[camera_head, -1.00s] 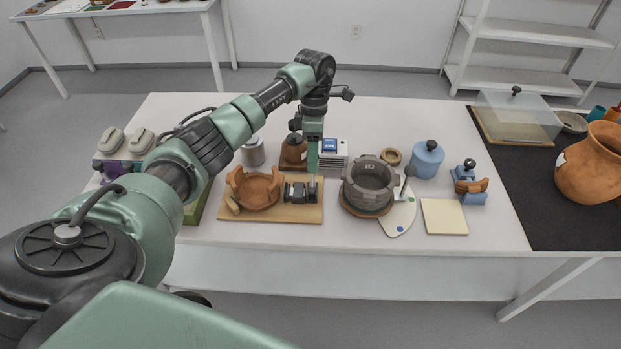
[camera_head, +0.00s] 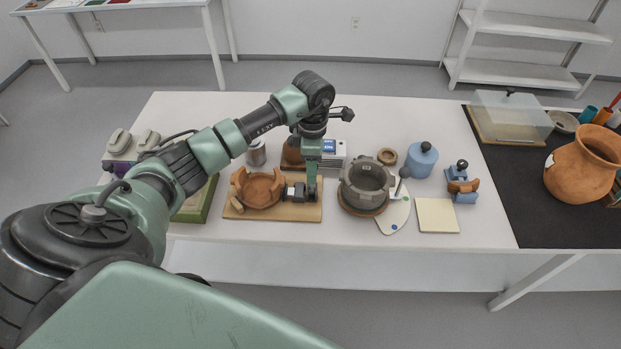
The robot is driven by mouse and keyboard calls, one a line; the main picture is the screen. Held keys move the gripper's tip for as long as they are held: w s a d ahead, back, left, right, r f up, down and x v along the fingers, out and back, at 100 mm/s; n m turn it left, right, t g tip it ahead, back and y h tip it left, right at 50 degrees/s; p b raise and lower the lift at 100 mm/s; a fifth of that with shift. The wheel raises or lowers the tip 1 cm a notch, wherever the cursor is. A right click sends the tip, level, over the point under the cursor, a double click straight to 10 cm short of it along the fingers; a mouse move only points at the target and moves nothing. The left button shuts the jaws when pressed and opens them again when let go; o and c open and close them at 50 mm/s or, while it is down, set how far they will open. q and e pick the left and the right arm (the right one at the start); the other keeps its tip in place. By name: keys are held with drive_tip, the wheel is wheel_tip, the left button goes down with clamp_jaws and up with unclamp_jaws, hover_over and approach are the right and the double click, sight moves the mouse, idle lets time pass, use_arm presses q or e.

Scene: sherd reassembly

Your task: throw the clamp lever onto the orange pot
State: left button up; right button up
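The orange pot (camera_head: 262,189) is an open, broken-rimmed terracotta vessel on a wooden board (camera_head: 270,213). A dark and grey metal clamp (camera_head: 294,190) sits on the board at the pot's right side; its lever is too small and too covered to make out. My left gripper (camera_head: 311,190) points down at the clamp's right end. Its fingers overlap the clamp in this view, and I cannot tell whether they are open or shut on it. My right gripper is not in view.
A grey ring-shaped vessel (camera_head: 366,182) stands close to the right of the board. A white box with a blue screen (camera_head: 332,152) and a brown object (camera_head: 292,155) stand behind. A pale square tile (camera_head: 437,215) lies farther right. The table front is clear.

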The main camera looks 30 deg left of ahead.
use_arm(q)
drive_tip(key=s+d+t, duration=0.1)
drive_tip(key=s+d+f+y, duration=0.1)
drive_tip(key=s, duration=0.1)
drive_tip(key=s+d+t, duration=0.1)
drive_tip(key=s, duration=0.1)
drive_tip(key=shift+f+t+y, duration=0.3)
drive_tip(key=shift+f, duration=0.1)
drive_tip(key=shift+s+d+f+t+y+b, duration=0.35)
drive_tip(key=shift+s+f+b, duration=0.2)
drive_tip(key=shift+b, duration=0.35)
drive_tip(key=shift+w+p+v, duration=0.2)
drive_tip(key=shift+p+v, duration=1.75)
drive_tip(key=shift+v, duration=0.9)
drive_tip(key=shift+a+r, duration=0.1)
drive_tip(key=shift+r, duration=0.05)
